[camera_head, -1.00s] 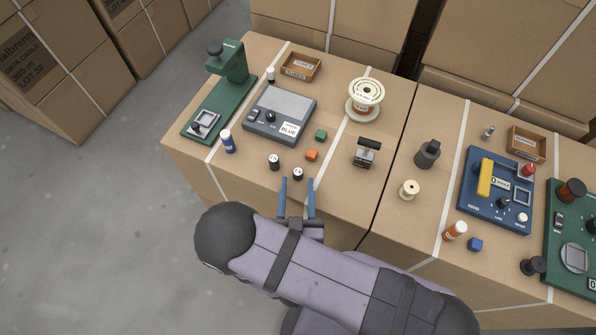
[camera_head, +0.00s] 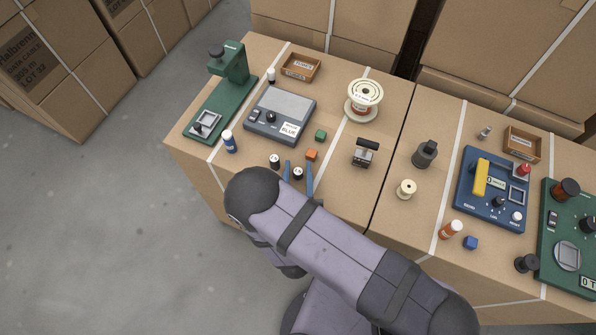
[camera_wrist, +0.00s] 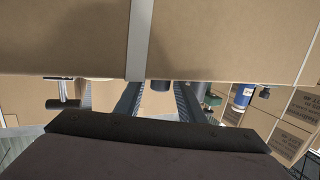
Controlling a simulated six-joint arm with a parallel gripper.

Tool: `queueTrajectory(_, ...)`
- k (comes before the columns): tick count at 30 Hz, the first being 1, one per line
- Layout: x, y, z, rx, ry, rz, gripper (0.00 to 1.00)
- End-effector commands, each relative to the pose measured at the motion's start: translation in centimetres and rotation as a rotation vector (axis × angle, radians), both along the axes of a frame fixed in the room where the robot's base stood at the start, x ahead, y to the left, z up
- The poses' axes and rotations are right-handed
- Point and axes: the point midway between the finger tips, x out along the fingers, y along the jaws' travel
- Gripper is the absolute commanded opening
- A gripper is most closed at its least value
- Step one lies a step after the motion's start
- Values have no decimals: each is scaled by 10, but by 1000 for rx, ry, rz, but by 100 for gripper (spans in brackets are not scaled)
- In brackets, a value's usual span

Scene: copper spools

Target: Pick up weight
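A dark grey knobbed cylinder (camera_head: 425,154), which looks like the weight, stands on the right-hand carton top. Small dark cylinders with light tops, one by the left finger (camera_head: 275,160) and one between the fingers (camera_head: 298,173), stand near the front edge; I cannot tell whether either counts as a weight. My gripper (camera_head: 298,164) is open, its blue-grey fingers on either side of the second cylinder. I cannot tell whether they touch it. In the wrist view, which looks upside down, a dark cylinder (camera_wrist: 160,86) shows between the spread fingers.
An orange cube (camera_head: 311,155) and a green cube (camera_head: 321,135) lie just beyond the fingers. A blue bottle (camera_head: 229,141), a grey scale (camera_head: 280,117) and a green press (camera_head: 220,98) are left. A spool (camera_head: 364,98) stands behind.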

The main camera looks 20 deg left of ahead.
Motion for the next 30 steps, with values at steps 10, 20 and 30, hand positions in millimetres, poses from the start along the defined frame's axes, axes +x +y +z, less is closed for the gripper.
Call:
queueTrajectory(10, 0, 0, 0, 0, 0, 0, 0)
queueTrajectory(20, 0, 0, 7, 1, -1, 0, 0)
queueTrajectory(30, 0, 1, 43, 4, -1, 0, 0)
